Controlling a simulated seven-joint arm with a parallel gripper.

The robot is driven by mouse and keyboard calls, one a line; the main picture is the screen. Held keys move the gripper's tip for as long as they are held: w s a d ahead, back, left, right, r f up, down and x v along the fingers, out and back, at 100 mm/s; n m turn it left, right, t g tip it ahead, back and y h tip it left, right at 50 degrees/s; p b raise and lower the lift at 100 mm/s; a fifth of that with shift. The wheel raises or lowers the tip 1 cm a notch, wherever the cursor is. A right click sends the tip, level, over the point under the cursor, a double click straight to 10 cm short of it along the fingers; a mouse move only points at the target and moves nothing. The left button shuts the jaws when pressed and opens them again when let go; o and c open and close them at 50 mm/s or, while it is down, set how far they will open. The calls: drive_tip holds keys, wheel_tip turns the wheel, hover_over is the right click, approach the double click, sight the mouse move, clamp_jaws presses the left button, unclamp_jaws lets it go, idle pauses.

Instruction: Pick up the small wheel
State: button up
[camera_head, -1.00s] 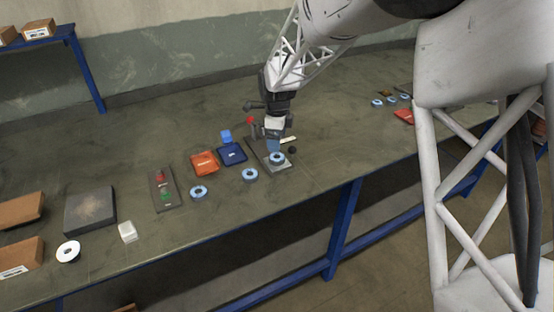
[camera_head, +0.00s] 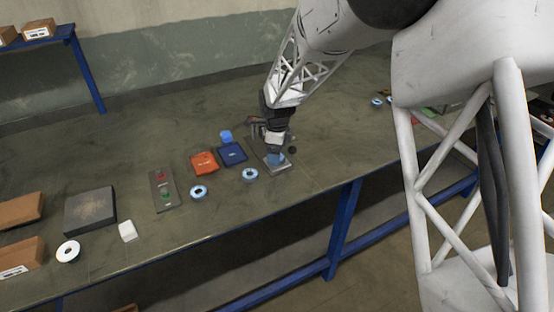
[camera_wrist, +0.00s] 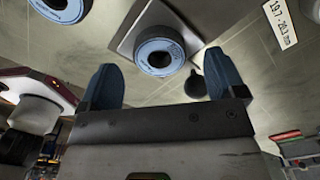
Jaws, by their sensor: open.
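A small wheel with a blue face and dark centre hole (camera_wrist: 160,52) lies on a grey metal plate (camera_wrist: 125,42) in the wrist view, just ahead of and between my fingertips. My gripper (camera_wrist: 163,78) is open, its two blue fingers spread with nothing between them. In the head view my gripper (camera_head: 274,160) is low over the plate (camera_head: 280,168) and hides the wheel there. A similar blue wheel (camera_head: 250,174) lies to the left of the plate; a wheel is also cut off at the top left of the wrist view (camera_wrist: 62,8). Another blue wheel (camera_head: 198,192) lies further left.
A small black knob (camera_wrist: 195,85) is beside the right finger. A white label (camera_wrist: 282,25) reads about 19.7 - 20.3 mm. Orange (camera_head: 204,163) and blue (camera_head: 232,153) boxes and a button panel (camera_head: 163,190) stand to the left. The table front edge is close.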

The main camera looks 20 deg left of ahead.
drive_tip(key=shift+f, duration=1.1)
drive_tip(key=shift+c, duration=0.3)
drive_tip(key=c, duration=1.1)
drive_tip(key=shift+r, duration=0.1)
drive_tip(key=shift+r, duration=0.75)
wheel_tip(320, 180, up, 2)
drive_tip(key=s+d, duration=0.2)
drive_tip(key=s, duration=0.2)
drive_tip(key=s+d+r, duration=0.1)
drive_tip(key=s+d, duration=0.2)
drive_tip(key=s, duration=0.2)
drive_tip(key=s+d, duration=0.3)
drive_tip(key=s, duration=0.1)
drive_tip(key=shift+s+d+r, duration=0.15)
drive_tip(key=shift+s+r, duration=0.05)
drive_tip(key=shift+s, duration=0.15)
